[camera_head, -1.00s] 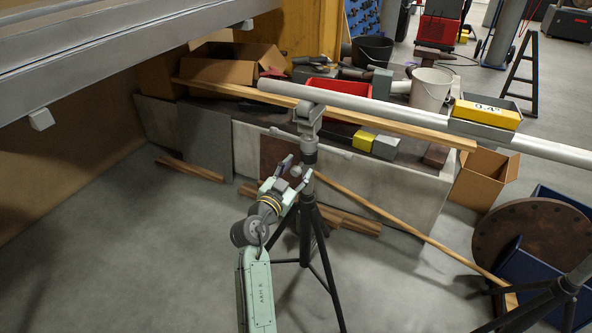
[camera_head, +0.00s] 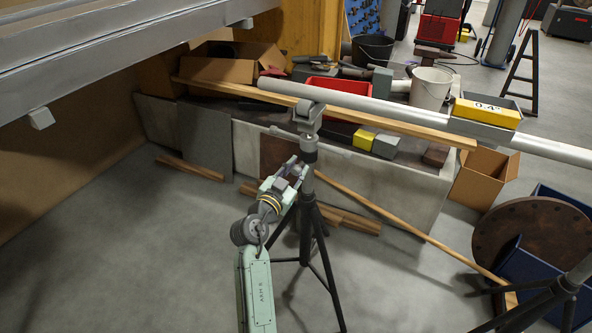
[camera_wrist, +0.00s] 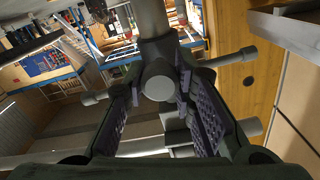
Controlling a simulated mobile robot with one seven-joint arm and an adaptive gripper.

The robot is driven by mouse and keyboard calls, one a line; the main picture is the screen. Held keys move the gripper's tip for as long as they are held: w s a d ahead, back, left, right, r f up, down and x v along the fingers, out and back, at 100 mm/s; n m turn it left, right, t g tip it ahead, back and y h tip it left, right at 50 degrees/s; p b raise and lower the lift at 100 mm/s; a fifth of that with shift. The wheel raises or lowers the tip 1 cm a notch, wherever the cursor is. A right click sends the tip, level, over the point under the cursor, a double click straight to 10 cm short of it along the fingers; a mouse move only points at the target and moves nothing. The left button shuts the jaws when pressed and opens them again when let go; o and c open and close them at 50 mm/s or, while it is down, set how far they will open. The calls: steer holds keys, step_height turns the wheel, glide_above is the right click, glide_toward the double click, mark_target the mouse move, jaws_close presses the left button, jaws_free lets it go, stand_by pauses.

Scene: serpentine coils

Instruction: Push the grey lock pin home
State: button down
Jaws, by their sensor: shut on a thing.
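A black tripod stand (camera_head: 307,212) carries a grey roller head (camera_head: 309,112) under a long pale pipe (camera_head: 340,98). My gripper (camera_head: 292,174) is at the left side of the stand's post, below the roller head. In the wrist view, the round end of the grey lock pin (camera_wrist: 160,82) faces the camera, in front of the grey post (camera_wrist: 153,18). The dark ridged finger pads of my gripper (camera_wrist: 160,98) are on both sides of it, shut on it. In the head view my fingers hide the pin. How deep it sits cannot be told.
Grey knobbed bars (camera_wrist: 95,97) stick out beside the post in the wrist view. A low bench (camera_head: 385,178) with bins and blocks stands behind the stand. Wooden strips (camera_head: 350,222) lie on the floor.

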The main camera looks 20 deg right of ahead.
steer(key=shift+w+d+f+b, duration=0.15)
steer(key=shift+w+d+b, duration=0.15)
steer(key=shift+b, duration=0.25)
steer(key=shift+b+x, duration=0.65)
steer(key=shift+x, duration=0.25)
steer(key=shift+r, duration=0.25)
steer(key=c, duration=1.3)
jaws_free()
steer(key=shift+f, duration=0.1)
steer(key=v, duration=1.2)
steer(key=shift+d, duration=0.1)
